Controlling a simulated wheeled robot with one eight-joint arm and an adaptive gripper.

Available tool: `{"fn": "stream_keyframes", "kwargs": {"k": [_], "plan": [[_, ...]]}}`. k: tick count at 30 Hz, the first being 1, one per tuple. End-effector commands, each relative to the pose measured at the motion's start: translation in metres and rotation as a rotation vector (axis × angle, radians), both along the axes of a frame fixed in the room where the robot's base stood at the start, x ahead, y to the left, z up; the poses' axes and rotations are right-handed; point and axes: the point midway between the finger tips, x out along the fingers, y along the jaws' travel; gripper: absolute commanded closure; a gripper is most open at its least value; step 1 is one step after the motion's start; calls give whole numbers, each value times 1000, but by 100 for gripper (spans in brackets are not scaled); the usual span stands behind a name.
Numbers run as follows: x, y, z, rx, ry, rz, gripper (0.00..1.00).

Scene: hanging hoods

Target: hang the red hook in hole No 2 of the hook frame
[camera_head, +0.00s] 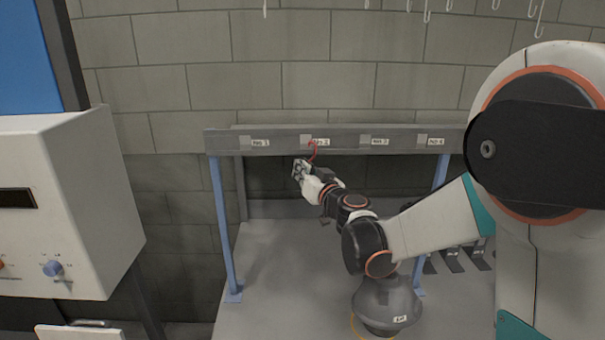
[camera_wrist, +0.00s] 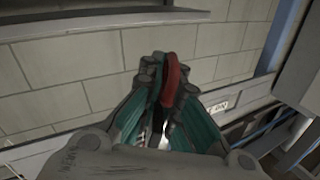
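The hook frame (camera_head: 345,152) is a grey horizontal beam on blue posts with numbered labels along it. The label of hole No 2 (camera_head: 320,142) is partly covered by the red hook (camera_head: 313,150). My gripper (camera_head: 301,170) is just below the beam, near No 2, with the hook rising from it and its curved top at the label's height. In the wrist view the red hook (camera_wrist: 172,82) stands between the fingers of my gripper (camera_wrist: 163,75), which are closed on it. I cannot tell whether the hook touches the beam.
A white control cabinet (camera_head: 60,205) with knobs stands at the left. A dark conical hood (camera_head: 387,303) is below my arm. Black items (camera_head: 453,260) lie on the grey surface at the right. Several pale hooks (camera_head: 427,10) hang at the top.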

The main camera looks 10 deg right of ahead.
Motion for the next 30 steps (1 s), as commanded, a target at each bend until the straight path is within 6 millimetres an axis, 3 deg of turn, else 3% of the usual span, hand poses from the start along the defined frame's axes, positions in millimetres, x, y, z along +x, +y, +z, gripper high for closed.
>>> {"fn": "stream_keyframes", "kwargs": {"k": [30], "plan": [[21, 7, 0, 0, 0, 0, 100]]}}
